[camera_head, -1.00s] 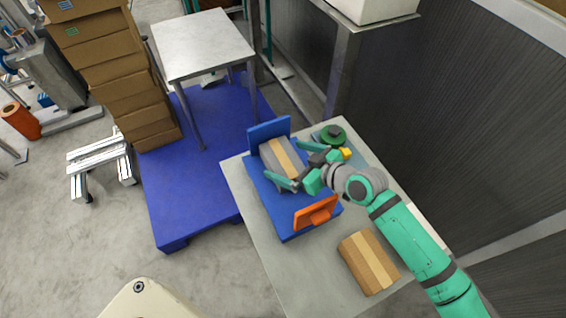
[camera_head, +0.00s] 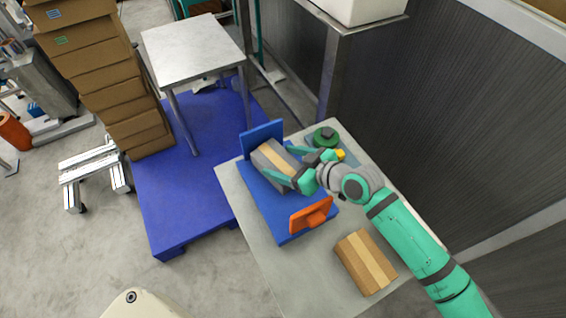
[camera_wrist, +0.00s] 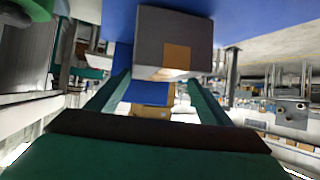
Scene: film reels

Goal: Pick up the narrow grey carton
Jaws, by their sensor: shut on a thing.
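The narrow grey carton (camera_head: 270,163), with a tan tape strip along its top, is in the blue holder (camera_head: 262,133) on the table. It is tilted, and I cannot tell whether it still touches the holder's base. My gripper (camera_head: 302,168) is shut on it, with one green finger on each side. In the wrist view the grey carton (camera_wrist: 172,42) fills the upper middle, its end face and a tan tape patch showing between the fingers of my gripper (camera_wrist: 160,85).
An orange upright plate (camera_head: 311,214) stands at the holder's near end. A brown carton (camera_head: 366,262) lies at the table's front. A green round object (camera_head: 325,136) and a small yellow piece (camera_head: 340,155) are behind my gripper. The grey table (camera_head: 262,235) is bare at left front.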

